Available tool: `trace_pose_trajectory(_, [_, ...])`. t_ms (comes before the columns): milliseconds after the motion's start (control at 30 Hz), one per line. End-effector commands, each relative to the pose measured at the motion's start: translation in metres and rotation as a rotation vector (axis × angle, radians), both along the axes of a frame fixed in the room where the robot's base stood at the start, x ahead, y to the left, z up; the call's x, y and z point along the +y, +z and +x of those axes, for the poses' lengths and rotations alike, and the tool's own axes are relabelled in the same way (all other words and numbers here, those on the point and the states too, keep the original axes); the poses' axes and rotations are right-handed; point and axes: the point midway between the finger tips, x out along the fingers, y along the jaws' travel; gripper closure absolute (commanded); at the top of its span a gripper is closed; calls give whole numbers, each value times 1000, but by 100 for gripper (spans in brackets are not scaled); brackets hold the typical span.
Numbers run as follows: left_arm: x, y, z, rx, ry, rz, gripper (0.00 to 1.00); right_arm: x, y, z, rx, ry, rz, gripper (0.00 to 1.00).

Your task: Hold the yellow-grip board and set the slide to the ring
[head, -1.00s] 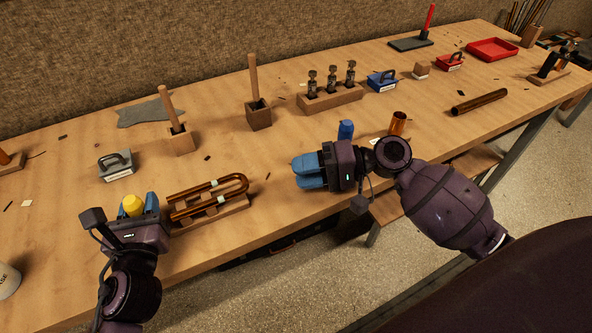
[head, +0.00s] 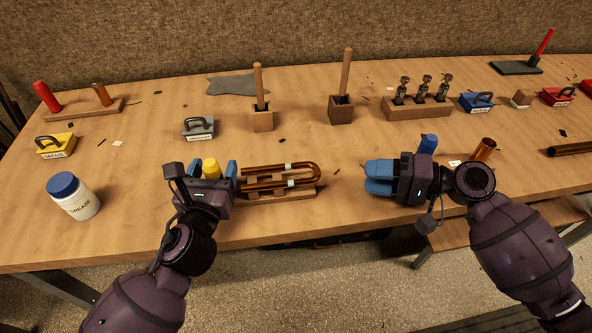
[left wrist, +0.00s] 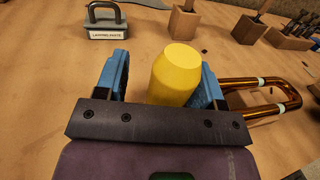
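The yellow grip (head: 211,169) stands upright at the left end of the wooden board (head: 270,195). It also shows large in the left wrist view (left wrist: 176,70). My left gripper (head: 203,171) is open, with one blue finger on each side of the grip. In the left wrist view a gap shows at the left finger; the right finger is close to the grip, contact unclear. The U-shaped brass slide (head: 308,166) lies on the board, its bend to the right, with pale bands on its tubes. My right gripper (head: 378,178) looks shut and empty, right of the slide, apart from it.
A blue grip (head: 428,144) and copper tube (head: 484,150) stand behind my right gripper. A grease jar (head: 74,197) stands at left. A grey lapping paste block (head: 199,128), wooden holders (head: 262,120) and a valve rack (head: 415,108) line the back. Bare table lies between slide and holders.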

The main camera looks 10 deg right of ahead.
Motion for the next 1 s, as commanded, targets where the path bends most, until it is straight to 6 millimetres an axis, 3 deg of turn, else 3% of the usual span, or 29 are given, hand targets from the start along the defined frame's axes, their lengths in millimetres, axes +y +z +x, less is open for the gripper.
trace_pose_trajectory(233, [0, 0, -2, 0, -1, -1, 37, 0, 0, 0, 0, 0, 0, 60])
trace_pose_trajectory(367, [3, -1, -13, 2, -1, 0, 37, 0, 0, 0, 0, 0, 0, 60])
trace_pose_trajectory(800, [20, -1, -89, 2, 0, 0, 37, 0, 0, 0, 0, 0, 0, 60])
trace_pose_trajectory(1000, [25, -1, -110, 1, 0, -1, 37, 0, 0, 0, 0, 0, 0, 60])
